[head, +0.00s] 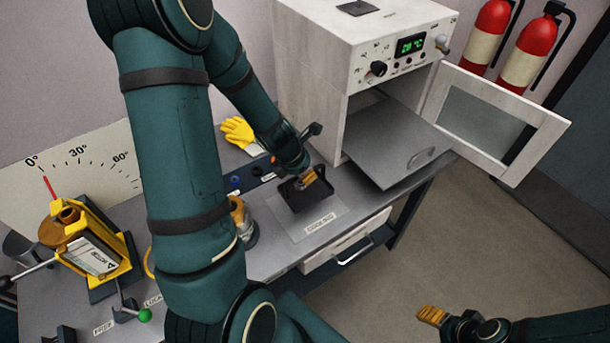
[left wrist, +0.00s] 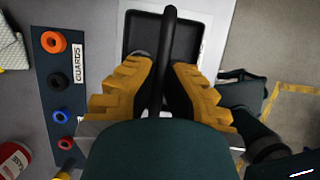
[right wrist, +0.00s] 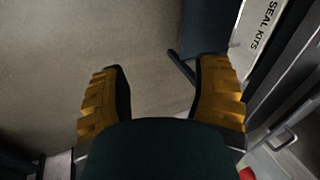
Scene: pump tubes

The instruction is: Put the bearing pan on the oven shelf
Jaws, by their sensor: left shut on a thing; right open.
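The bearing pan (head: 296,200) is a small dark square tray with an upright black handle, over a pale labelled mat (head: 318,226) on the bench. In the left wrist view the pan (left wrist: 190,38) lies beyond my fingers and its handle (left wrist: 168,50) runs between them. My left gripper (head: 316,176) is shut on the handle. I cannot tell whether the pan touches the mat. The oven (head: 325,60) stands behind with its door (head: 495,115) open, and its grey shelf (head: 390,145) sticks out of the opening. My right gripper (head: 432,316) is open and empty over the floor.
Coloured guard rings (left wrist: 53,42) sit on a dark strip beside the mat. A yellow glove (head: 238,132) lies behind them. A yellow-framed pump fixture (head: 85,235) stands on the bench at left. A drawer (head: 345,240) below the mat is partly open. The shelf top is clear.

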